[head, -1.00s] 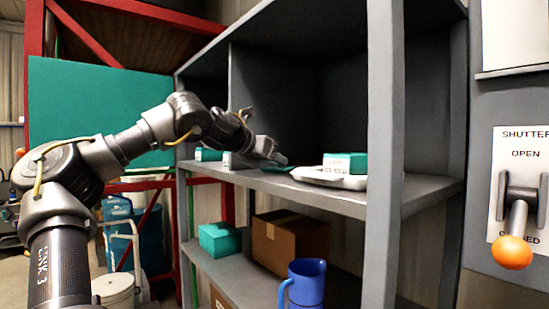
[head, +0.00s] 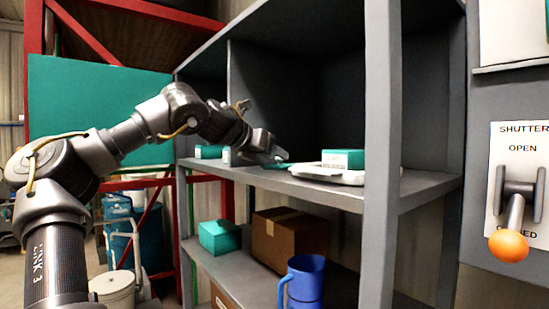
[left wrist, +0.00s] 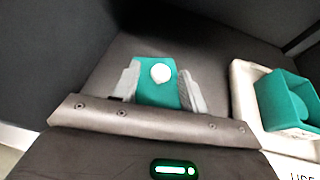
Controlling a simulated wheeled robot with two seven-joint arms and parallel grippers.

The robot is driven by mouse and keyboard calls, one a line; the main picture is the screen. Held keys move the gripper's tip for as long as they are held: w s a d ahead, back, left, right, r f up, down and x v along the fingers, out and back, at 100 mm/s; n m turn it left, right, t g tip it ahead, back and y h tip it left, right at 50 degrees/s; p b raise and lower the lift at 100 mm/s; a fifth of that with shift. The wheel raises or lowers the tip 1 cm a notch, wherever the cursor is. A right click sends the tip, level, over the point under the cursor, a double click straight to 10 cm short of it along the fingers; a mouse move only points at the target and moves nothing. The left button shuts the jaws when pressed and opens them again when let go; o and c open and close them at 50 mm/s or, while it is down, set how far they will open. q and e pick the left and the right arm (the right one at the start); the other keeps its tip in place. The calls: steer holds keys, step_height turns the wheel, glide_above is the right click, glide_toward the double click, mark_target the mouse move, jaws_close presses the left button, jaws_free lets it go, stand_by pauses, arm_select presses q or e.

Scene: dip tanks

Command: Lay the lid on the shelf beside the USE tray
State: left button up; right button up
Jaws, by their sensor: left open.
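The lid is a flat teal piece with a round white knob (left wrist: 161,73). In the left wrist view the lid (left wrist: 157,95) lies between the two grey fingers of my left gripper (left wrist: 160,88), over the grey shelf. In the head view the lid (head: 276,166) shows as a thin teal strip at shelf level, left of the USE tray. My left gripper (head: 274,155) is open around it. The white USE tray (head: 327,177) holds a teal box (head: 343,159); the tray (left wrist: 243,98) is right of the lid in the left wrist view. My right gripper is not in view.
A grey upright (head: 379,150) stands in front of the shelf, right of the tray. Another teal box (head: 208,152) sits at the shelf's left end. The lower shelf holds a teal box (head: 220,236), a cardboard box (head: 285,237) and a blue mug (head: 305,282).

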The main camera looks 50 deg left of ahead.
arm_select(q)
steer(key=b+v, duration=0.3)
steer(key=v, duration=0.7)
steer(key=shift+s+f, duration=0.1)
steer(key=shift+s, duration=0.05)
steer(key=shift+s+r+b, duration=0.25)
steer(key=shift+s+b, duration=0.05)
steer(key=shift+s, duration=0.05)
